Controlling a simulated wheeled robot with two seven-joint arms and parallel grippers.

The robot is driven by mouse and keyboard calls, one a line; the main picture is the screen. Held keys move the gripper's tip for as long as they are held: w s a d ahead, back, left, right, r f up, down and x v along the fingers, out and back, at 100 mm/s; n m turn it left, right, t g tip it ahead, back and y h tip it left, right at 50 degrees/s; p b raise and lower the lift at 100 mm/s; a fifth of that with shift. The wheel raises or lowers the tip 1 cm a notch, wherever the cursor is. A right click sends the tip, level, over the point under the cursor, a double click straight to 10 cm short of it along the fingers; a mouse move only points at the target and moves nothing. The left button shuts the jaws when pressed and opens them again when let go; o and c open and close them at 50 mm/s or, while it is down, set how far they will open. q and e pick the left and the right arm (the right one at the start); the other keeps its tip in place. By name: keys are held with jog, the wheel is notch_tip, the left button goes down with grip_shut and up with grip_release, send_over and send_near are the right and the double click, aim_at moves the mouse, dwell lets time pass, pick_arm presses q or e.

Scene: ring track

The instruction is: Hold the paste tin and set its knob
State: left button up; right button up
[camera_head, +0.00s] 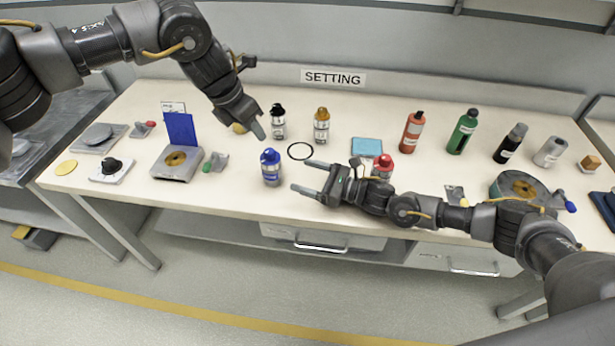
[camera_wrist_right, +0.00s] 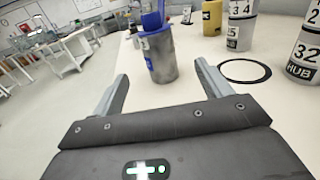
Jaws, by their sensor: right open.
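A grey tin with a blue knob top (camera_head: 271,168) stands upright near the table's front edge. Similar tins have a black top (camera_head: 278,122), an amber top (camera_head: 321,126) and a red top (camera_head: 382,167). I cannot read which is marked paste. My right gripper (camera_head: 302,176) is open and empty, just right of the blue-topped tin. In the right wrist view this tin (camera_wrist_right: 159,58) stands beyond and between the fingertips, apart from them. My left gripper (camera_head: 258,131) hangs above the table, behind the blue-topped tin; its finger gap is hidden.
A black ring (camera_head: 300,151) lies flat behind my right gripper. A device with a blue panel (camera_head: 178,165) stands left. Red (camera_head: 412,132) and green (camera_head: 463,132) bottles stand back right.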

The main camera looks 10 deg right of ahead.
aim_at(281, 170)
jog(key=shift+f, duration=0.1)
jog(key=x, duration=1)
jog(key=shift+w+a, duration=0.15)
jog(key=shift+a, duration=0.15)
jog(key=shift+c, duration=0.5)
